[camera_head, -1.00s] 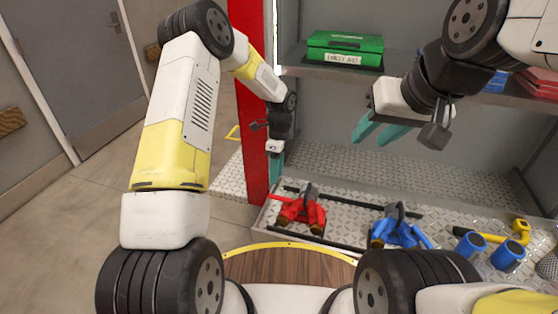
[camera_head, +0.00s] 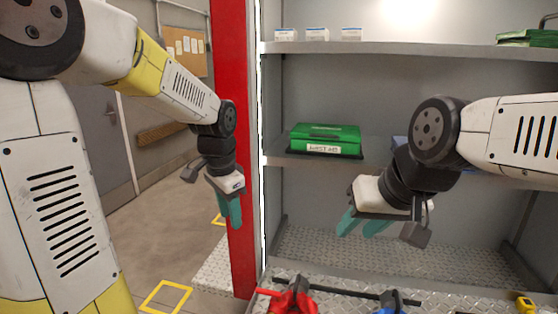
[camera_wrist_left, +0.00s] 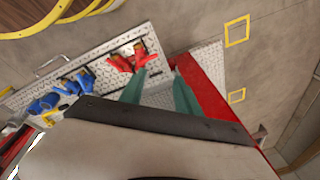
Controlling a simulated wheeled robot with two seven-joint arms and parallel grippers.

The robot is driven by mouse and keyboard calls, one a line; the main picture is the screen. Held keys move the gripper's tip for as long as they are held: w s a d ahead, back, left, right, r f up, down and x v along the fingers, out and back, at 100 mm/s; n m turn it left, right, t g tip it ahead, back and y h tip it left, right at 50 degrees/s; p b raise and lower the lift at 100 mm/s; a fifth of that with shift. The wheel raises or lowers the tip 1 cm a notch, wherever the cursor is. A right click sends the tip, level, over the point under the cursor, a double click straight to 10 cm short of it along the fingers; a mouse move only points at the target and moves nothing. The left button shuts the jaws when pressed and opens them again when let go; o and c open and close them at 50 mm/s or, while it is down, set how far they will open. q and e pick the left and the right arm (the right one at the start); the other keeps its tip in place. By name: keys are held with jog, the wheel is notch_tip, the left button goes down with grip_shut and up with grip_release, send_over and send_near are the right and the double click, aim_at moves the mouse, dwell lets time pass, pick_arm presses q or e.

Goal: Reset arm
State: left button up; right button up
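My left gripper (camera_head: 229,216) hangs fingers down in front of the red post. In the left wrist view its two teal fingers (camera_wrist_left: 159,84) stand apart with nothing between them, so it is open. My right gripper (camera_head: 360,226) is in front of the shelves at the right, its teal fingers apart and empty. A red pump-like item (camera_head: 292,298) and a blue one (camera_head: 398,302) lie on the metal tread-plate ledge at the bottom. Both also show in the left wrist view, the red one (camera_wrist_left: 133,56) beyond the left finger and the blue one (camera_wrist_left: 75,84) further left.
The red post (camera_head: 225,70) stands right beside my left gripper. A green first aid box (camera_head: 325,138) sits on the middle shelf, with small white boxes (camera_head: 317,34) above. Yellow square outlines (camera_head: 165,296) mark the open floor at left.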

pick_arm(q)
jog(key=s+r+n+t, duration=0.1)
jog(key=s+r+n, duration=0.1)
jog(key=s, duration=0.3)
jog(key=s+a+r+n+t+h, duration=0.1)
jog(key=s+r+n, duration=0.1)
jog(key=s+n, duration=0.2)
jog(key=s+a+r+n+t, duration=0.1)
jog(key=s+r+n+t, duration=0.1)
jog(key=s, duration=0.4)
jog(key=shift+s+a+r+n+h, duration=0.2)
jog(key=shift+r+n+h, duration=0.2)
jog(key=shift+n, duration=0.3)
